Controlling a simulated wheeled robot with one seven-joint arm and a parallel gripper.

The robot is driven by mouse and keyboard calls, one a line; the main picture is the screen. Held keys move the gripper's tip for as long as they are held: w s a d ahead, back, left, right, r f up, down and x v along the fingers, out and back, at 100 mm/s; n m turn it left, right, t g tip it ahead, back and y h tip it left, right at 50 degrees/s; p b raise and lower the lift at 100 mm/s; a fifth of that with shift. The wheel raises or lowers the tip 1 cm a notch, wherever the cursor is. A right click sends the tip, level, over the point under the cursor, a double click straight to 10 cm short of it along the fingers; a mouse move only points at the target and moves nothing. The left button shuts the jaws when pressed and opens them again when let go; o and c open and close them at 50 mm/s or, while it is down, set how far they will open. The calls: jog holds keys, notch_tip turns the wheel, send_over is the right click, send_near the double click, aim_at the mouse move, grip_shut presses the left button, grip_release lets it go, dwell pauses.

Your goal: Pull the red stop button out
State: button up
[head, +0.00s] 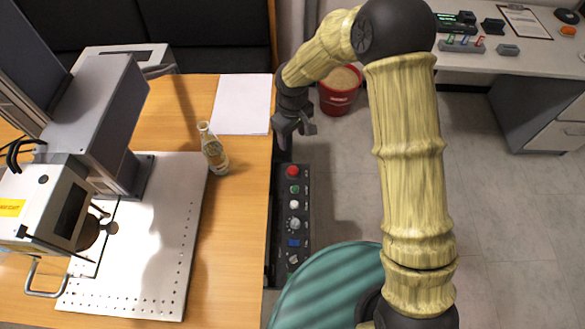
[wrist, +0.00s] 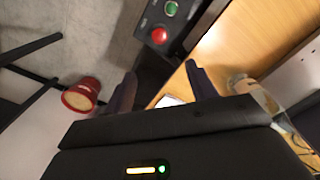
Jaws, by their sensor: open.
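The red stop button (head: 293,171) sits at the far end of a dark control panel (head: 281,230) on the table's right edge. The wrist view shows the button (wrist: 160,36) at upper middle, beyond the fingertips and apart from them. My gripper (head: 292,138) is beyond the panel's far end in the head view, next to the button. In the wrist view my gripper (wrist: 160,80) has its two dark fingers spread with nothing between them. I cannot tell from these frames whether the button is pressed in.
The laser machine (head: 85,150) fills the left. A red bucket (head: 338,100) stands on the floor behind my arm. A desk (head: 525,50) is at upper right. Floor right of the panel is open.

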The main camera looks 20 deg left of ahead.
aim_at(293, 169)
dwell(0.3)
notch_tip(293, 169, down, 17)
jog(key=shift+f+p, duration=0.2)
jog(key=shift+p, duration=0.55)
